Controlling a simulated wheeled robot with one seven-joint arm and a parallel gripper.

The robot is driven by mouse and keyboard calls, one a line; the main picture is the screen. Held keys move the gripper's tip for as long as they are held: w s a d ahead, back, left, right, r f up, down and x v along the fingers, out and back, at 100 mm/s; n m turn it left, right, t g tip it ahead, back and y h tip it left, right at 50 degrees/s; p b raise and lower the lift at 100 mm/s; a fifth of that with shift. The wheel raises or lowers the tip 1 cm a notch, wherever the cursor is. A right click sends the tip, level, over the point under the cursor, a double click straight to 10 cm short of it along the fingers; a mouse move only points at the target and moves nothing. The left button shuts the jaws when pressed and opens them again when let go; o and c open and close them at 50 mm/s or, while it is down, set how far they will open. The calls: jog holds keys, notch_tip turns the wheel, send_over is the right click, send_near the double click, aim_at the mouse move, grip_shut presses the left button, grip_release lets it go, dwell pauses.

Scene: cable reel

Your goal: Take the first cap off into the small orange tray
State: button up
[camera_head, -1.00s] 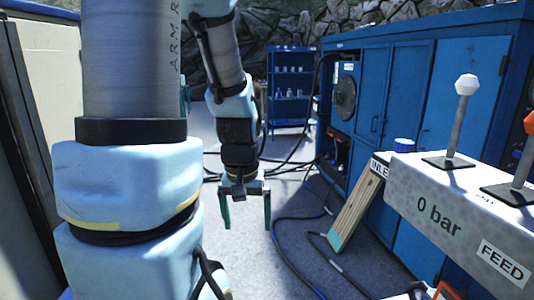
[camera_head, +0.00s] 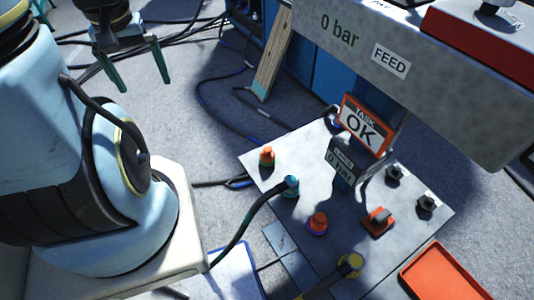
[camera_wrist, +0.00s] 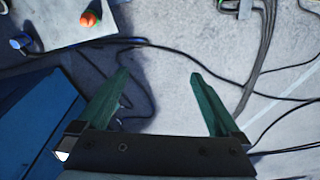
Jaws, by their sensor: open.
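My gripper (camera_head: 144,84) hangs open and empty at the upper left of the head view, over the floor and apart from the grey plate (camera_head: 310,160). In the wrist view my gripper (camera_wrist: 158,85) has both green fingers spread with only floor and cables between them. An orange-topped cap (camera_head: 267,156) stands at the plate's left corner. It also shows at the top left of the wrist view (camera_wrist: 89,19). A second orange cap (camera_head: 317,222) with a purple base stands nearer the middle. The small orange tray (camera_head: 445,276) is at the lower right, cut by the frame edge, its visible part empty.
A teal-ended hose (camera_head: 291,185) and a yellow fitting (camera_head: 350,264) are on the plate. An OK sign (camera_head: 364,125) and a 0 bar display rise behind. The FEED panel (camera_head: 420,60) overhangs the right. Cables cross the floor; a wooden board leans at the back.

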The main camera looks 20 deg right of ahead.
jog(key=d+f+m+b, duration=0.1)
jog(key=d+f+m, duration=0.1)
jog(key=w+d+f+m+b, duration=0.1)
jog(key=f+m+b, duration=0.1)
jog(key=f+m, duration=0.1)
jog(key=w+d+f+m+b, duration=0.1)
jog(key=d+f+m, duration=0.1)
jog(key=f, duration=0.1)
jog(key=shift+w+d+m+g+y, duration=0.1)
jog(key=shift+d+m+g+y, duration=0.2)
jog(key=shift+d+m+g, duration=0.1)
jog(key=shift+c, duration=0.3)
jog(key=m+b, duration=0.8)
jog(key=m, duration=1.2)
send_over(267, 149)
jog(key=shift+g, duration=0.4)
notch_tip(267, 149, down, 18)
jog(key=shift+w+a+f, duration=0.1)
jog(key=shift+w+a, duration=0.05)
notch_tip(267, 149, down, 5)
jog(key=shift+r+b, duration=0.2)
jog(key=shift+b, duration=0.1)
jog(key=shift+d+f, duration=0.15)
jog(key=shift+f, duration=1.35)
jog(key=shift+d+f, duration=0.15)
jog(key=shift+f, duration=1.35)
grip_shut()
